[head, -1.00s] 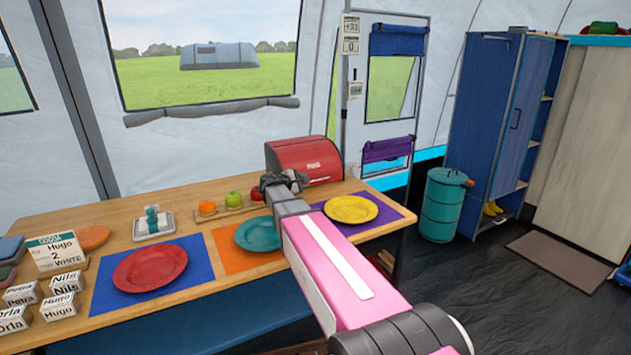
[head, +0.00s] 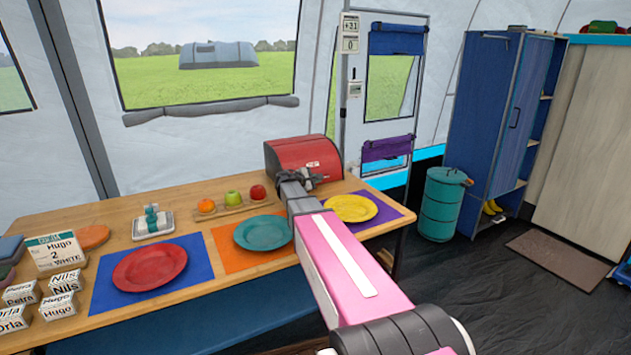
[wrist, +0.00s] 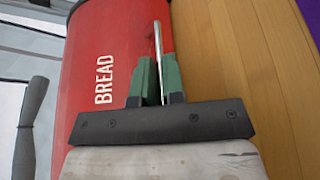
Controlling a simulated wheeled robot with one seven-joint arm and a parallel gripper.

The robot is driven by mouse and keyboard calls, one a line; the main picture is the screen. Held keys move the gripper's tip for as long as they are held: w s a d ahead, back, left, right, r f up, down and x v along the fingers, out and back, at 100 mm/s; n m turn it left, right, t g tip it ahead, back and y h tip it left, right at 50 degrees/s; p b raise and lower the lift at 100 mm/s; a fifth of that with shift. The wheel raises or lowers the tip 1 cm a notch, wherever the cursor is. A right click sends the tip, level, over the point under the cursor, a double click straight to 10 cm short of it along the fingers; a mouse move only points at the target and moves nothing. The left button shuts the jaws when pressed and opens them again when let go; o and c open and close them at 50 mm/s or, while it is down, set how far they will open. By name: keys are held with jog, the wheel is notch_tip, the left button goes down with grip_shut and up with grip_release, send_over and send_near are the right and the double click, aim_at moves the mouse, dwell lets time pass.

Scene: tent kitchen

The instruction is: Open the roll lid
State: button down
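The roll lid (head: 290,151) is the curved red front of a bread box at the back right of the table. It looks closed. In the wrist view the lid (wrist: 98,110) carries the word BREAD, and a thin metal handle (wrist: 158,45) runs along its edge. My gripper (head: 312,180) is at the front of the box in the head view. In the wrist view my gripper (wrist: 160,85) has its two green fingers close together, one on each side of the handle, with almost no gap.
A board (head: 232,209) with an orange and two apples lies left of the box. A yellow plate (head: 350,208) and a teal plate (head: 262,233) stand in front of it. A red plate (head: 150,267) is farther left. The tent wall is behind.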

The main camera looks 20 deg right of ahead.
aim_at(297, 143)
jog(key=shift+w+r, duration=0.1)
jog(key=shift+r, duration=0.35)
jog(key=w+r+n+g, duration=0.1)
jog(key=r, duration=0.1)
jog(key=w+r+n, duration=0.1)
jog(key=w+r, duration=0.1)
jog(key=r, duration=0.1)
jog(key=w+a+r+n+g, duration=0.1)
jog(key=r+n, duration=0.1)
jog(key=r, duration=0.1)
jog(key=shift+w+g, duration=0.3)
jog(key=shift+w, duration=0.05)
jog(key=w+r+n+g, duration=0.1)
jog(key=w+r, duration=0.1)
jog(key=w, duration=0.1)
jog(key=w+a+r+n+g, duration=0.1)
jog(key=w+n, duration=0.1)
jog(key=w, duration=0.2)
jog(key=w+a+r+n+g, duration=0.1)
jog(key=w+r+n, duration=0.1)
jog(key=w, duration=0.1)
jog(key=shift+w+r+g+h, duration=0.2)
jog(key=shift+r+g+h, duration=0.1)
jog(key=shift+r, duration=0.05)
jog(key=shift+w+n, duration=0.3)
jog(key=shift+w, duration=0.05)
jog(key=shift+w+a+r, duration=0.1)
jog(key=shift+w+a, duration=0.15)
jog(key=shift+w, duration=0.65)
